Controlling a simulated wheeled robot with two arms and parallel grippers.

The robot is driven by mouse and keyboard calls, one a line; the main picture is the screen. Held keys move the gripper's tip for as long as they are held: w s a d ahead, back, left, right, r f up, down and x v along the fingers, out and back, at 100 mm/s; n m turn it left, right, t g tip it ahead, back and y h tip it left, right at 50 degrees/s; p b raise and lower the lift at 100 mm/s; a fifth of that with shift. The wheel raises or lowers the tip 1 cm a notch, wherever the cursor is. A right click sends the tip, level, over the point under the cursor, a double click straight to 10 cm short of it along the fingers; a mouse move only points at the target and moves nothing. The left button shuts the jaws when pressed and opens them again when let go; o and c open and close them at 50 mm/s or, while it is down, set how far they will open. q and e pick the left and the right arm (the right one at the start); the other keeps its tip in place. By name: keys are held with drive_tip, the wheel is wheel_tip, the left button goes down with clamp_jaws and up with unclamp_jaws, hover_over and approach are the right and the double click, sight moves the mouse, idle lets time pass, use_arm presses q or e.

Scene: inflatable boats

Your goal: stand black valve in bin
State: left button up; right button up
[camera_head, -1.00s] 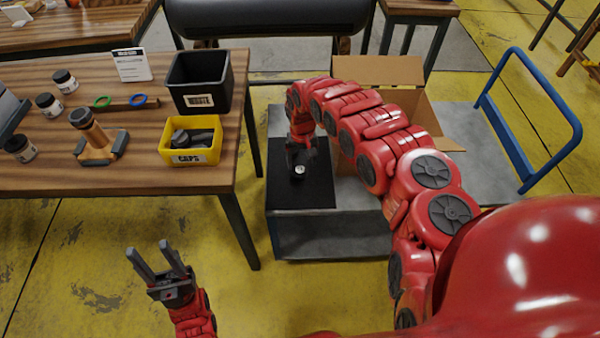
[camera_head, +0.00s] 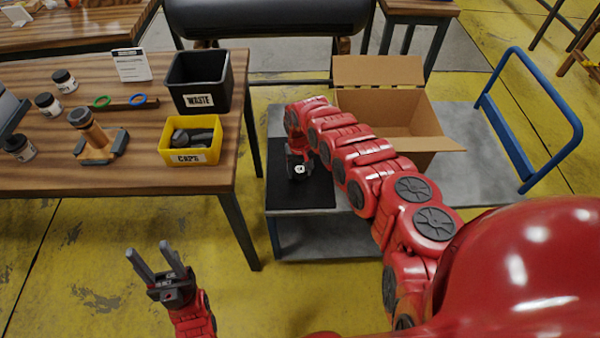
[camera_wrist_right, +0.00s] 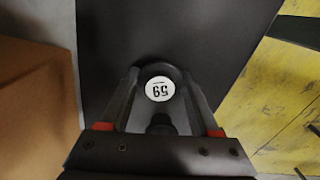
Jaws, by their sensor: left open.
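The black valve (camera_head: 299,170), with a round white label, is on the black mat (camera_head: 315,193) on the cart. In the right wrist view, the valve (camera_wrist_right: 159,88) shows "59" on its label and sits between the fingers of my right gripper (camera_wrist_right: 160,82). The fingers are close on both sides; I cannot tell whether they press on it. My right gripper (camera_head: 299,158) points down at the mat. My left gripper (camera_head: 156,254) is open and empty above the floor. A black bin (camera_head: 212,101) marked WASTE and a yellow bin (camera_head: 212,148) marked CAPS holding dark parts stand on the wooden table.
An open cardboard box (camera_head: 385,115) stands on the cart (camera_head: 455,180) behind my right arm. The cart has a blue handle (camera_head: 528,120).

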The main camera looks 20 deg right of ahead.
clamp_jaws()
